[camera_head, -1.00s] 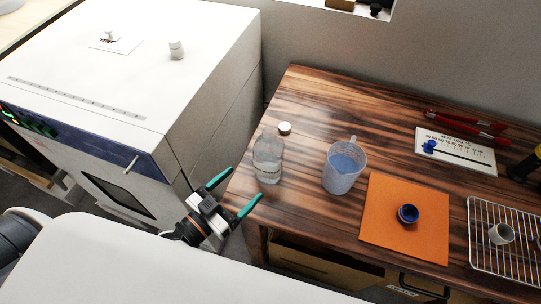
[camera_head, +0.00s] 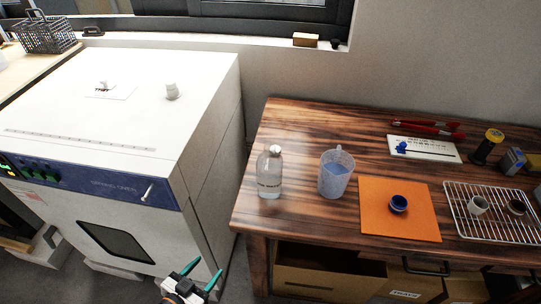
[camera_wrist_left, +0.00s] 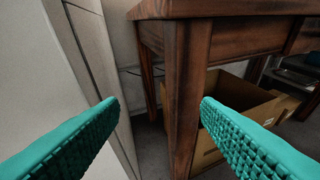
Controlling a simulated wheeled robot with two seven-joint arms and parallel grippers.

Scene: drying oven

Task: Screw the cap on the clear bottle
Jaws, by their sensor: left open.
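The clear bottle (camera_head: 269,180) stands upright near the table's left edge in the head view. A small white cap (camera_head: 275,149) shows at the bottle's top edge, overlapping its neck in the picture. The earlier angle shows it offset to the right of the neck, so it appears to lie behind the bottle. My left gripper (camera_head: 202,279) is open and empty, in front of and below the table's left corner. Its teal fingers (camera_wrist_left: 160,102) are apart in the left wrist view, facing the table leg. That view shows neither bottle nor cap. My right gripper is not in view.
A measuring jug (camera_head: 335,175) stands right of the bottle. Beyond it are an orange mat (camera_head: 372,222) with a blue ring-shaped piece (camera_head: 398,204) and a wire rack (camera_head: 480,232). The white oven (camera_head: 120,110) stands left, across a narrow gap from the wooden table (camera_head: 300,130).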

